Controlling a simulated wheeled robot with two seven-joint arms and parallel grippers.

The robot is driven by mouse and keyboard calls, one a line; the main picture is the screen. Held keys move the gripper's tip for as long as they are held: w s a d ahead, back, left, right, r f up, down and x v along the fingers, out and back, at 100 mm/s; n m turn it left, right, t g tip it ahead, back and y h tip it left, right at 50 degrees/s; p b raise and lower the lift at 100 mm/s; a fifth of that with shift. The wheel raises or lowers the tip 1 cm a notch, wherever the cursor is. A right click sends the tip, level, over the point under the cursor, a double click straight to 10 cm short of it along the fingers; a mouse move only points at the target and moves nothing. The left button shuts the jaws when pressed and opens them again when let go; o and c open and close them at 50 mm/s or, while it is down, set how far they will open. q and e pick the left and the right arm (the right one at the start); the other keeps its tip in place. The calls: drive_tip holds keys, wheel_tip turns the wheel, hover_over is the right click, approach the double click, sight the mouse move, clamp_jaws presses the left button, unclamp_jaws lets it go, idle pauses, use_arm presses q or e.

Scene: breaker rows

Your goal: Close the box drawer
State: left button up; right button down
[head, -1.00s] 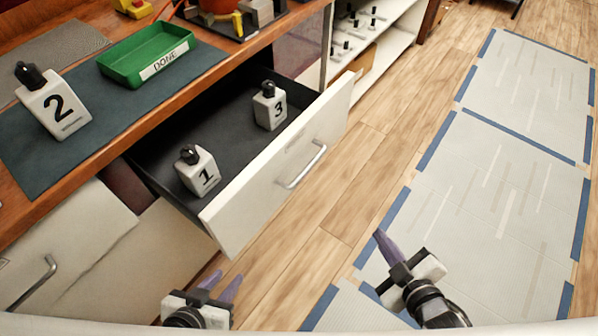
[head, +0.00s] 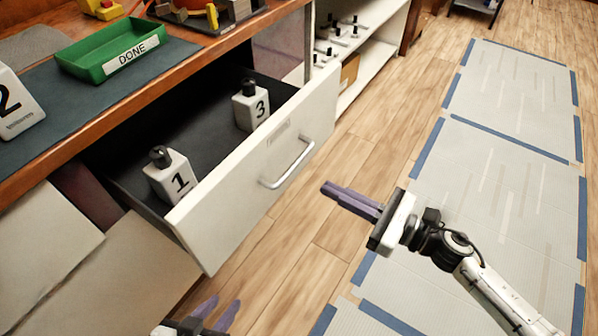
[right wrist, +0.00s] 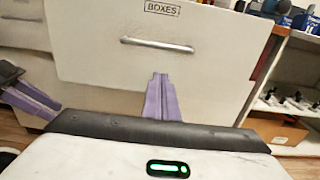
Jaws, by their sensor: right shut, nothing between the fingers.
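The box drawer (head: 240,190) is pulled open from the counter, with a white front and a silver bar handle (head: 288,163). The drawer front also fills the right wrist view (right wrist: 160,65), with a "BOXES" label above the handle.
White shelves (head: 375,50) with small dark-topped items stand beyond the drawer. The wooden floor before the drawer is clear.

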sight(285, 167)
drive_tip(key=x, duration=0.9)
drive_tip(key=shift+a, duration=0.1)
drive_tip(key=shift+w, duration=0.1)
